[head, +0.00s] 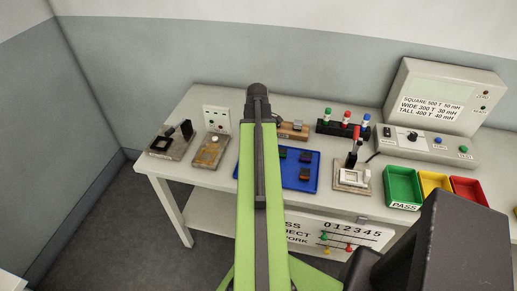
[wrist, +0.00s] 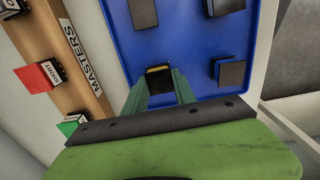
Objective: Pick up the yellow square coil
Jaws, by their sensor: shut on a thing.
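The yellow square coil (wrist: 158,72) is a small dark block with a yellow band along its far edge in the wrist view. My gripper (wrist: 160,86) has its two green fingers on either side of it, shut on it. The coil is over the blue tray (wrist: 185,50); I cannot tell whether it touches the tray floor. In the head view my arm hides the gripper and this coil. The tray (head: 312,186) shows there on both sides of the arm.
Several other dark coils lie in the tray, one close by on the right (wrist: 229,73). A wooden MASTERS block (wrist: 75,70) with coloured pieces stands left of the tray in the wrist view. A press fixture (head: 352,178) and a green PASS bin (head: 402,184) stand to the tray's right.

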